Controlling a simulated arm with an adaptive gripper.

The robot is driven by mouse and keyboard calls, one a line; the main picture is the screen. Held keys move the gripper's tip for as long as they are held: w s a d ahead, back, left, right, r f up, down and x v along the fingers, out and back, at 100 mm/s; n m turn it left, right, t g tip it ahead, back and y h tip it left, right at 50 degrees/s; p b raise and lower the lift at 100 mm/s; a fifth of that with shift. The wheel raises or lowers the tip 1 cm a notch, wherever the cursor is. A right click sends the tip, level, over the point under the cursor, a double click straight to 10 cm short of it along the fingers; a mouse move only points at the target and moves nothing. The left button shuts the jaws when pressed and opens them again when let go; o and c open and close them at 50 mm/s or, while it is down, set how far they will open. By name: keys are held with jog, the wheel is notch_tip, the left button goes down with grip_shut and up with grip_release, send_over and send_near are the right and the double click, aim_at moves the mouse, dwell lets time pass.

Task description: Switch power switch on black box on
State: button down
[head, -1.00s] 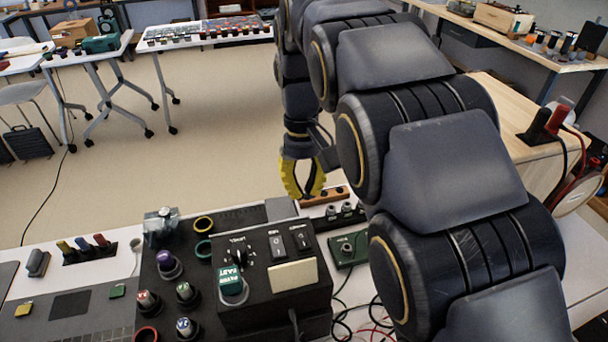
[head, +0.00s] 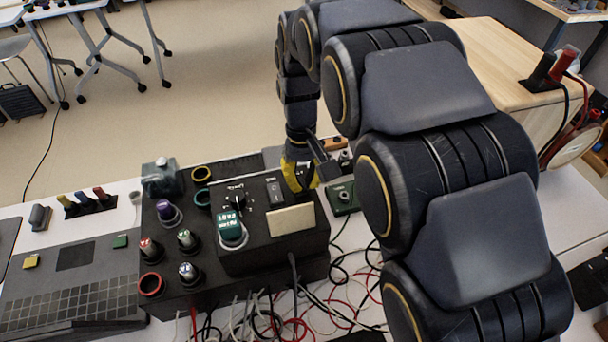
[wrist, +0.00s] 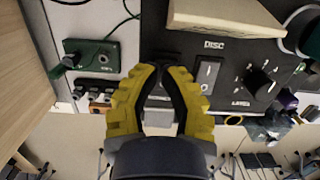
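The black box (head: 258,252) stands on the white bench in the head view. Its top carries a rocker switch (head: 275,191), a black knob (head: 238,202), a green button and a cream plate. The rocker also shows in the wrist view (wrist: 208,72), right of the fingers. A second rocker, seen earlier at the box's right side, is now mostly hidden by my gripper (head: 300,184). In the wrist view my gripper (wrist: 166,68) has its yellow fingers bowed, with the tips drawn together over that area. Whether they touch the switch cannot be told. Nothing is seen held.
A small green box (head: 342,198) with a knob sits right of the black box. Several coloured knobs and rings crowd the panel (head: 160,228) on the left. Loose cables (head: 300,318) lie in front. A wooden box (head: 490,62) stands at the back right.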

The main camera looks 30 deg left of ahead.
aim_at(300, 178)
jog(key=shift+s+d+f+t+y, duration=0.2)
jog(key=shift+f+t+y, duration=0.35)
jog(key=shift+t+y, duration=0.25)
jog(key=shift+w+a, duration=0.1)
jog(key=shift+w, duration=0.05)
jog(key=shift+w+a+r, duration=0.2)
jog(key=shift+w+a, duration=0.3)
jog(key=shift+r, duration=0.1)
notch_tip(300, 178, up, 14)
jog(key=w+a, duration=0.1)
dwell(0.4)
jog(key=shift+w, duration=0.1)
